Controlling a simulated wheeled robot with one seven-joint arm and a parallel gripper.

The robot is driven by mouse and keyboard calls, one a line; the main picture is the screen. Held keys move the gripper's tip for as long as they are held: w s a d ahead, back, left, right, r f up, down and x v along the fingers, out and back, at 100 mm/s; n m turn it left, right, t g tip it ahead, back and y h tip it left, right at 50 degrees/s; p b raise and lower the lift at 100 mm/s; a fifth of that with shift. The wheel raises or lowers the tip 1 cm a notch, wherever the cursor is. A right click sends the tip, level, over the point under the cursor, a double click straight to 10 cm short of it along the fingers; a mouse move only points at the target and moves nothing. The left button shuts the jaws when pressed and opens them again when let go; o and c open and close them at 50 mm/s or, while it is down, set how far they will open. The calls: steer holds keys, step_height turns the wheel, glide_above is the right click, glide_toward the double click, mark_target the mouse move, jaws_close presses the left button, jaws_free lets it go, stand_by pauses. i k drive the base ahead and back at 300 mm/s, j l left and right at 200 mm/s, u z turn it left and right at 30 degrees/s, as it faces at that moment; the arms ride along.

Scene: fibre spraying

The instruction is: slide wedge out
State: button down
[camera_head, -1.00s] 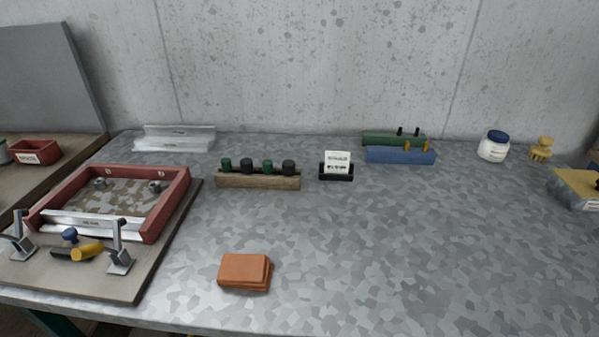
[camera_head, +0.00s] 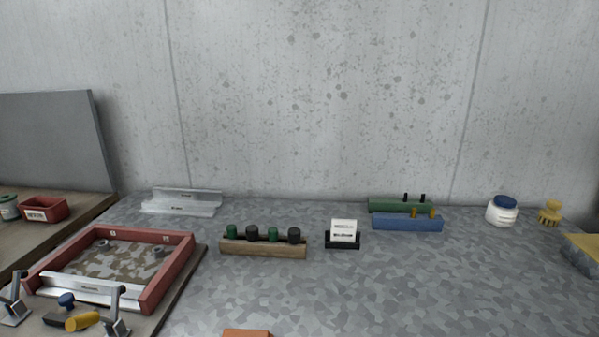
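No part is plainly marked as the wedge. A red frame (camera_head: 170,274) lies on a board at the left of the metal table, with a patchy brown and grey surface inside it. A silver bar (camera_head: 88,288) lies along its near side. A metal toggle clamp (camera_head: 118,310) stands at the near right corner, and another clamp (camera_head: 14,305) stands at the near left. Between them lie a blue knob (camera_head: 66,299) and a yellow handle (camera_head: 82,321) on a dark piece. My gripper is not in view.
Silver angle pieces (camera_head: 182,203) lie at the back left. A wooden rack (camera_head: 262,249) with green and black knobs, a card holder (camera_head: 343,235), green (camera_head: 390,206) and blue (camera_head: 405,223) blocks and a white jar (camera_head: 502,212) stand along the back. An orange block (camera_head: 246,333) is cut off below.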

mark_target(69, 307)
steer(key=u, duration=1.3)
steer(key=i+j+u, duration=0.1)
steer(key=i+u, duration=0.2)
steer(key=i, duration=0.9)
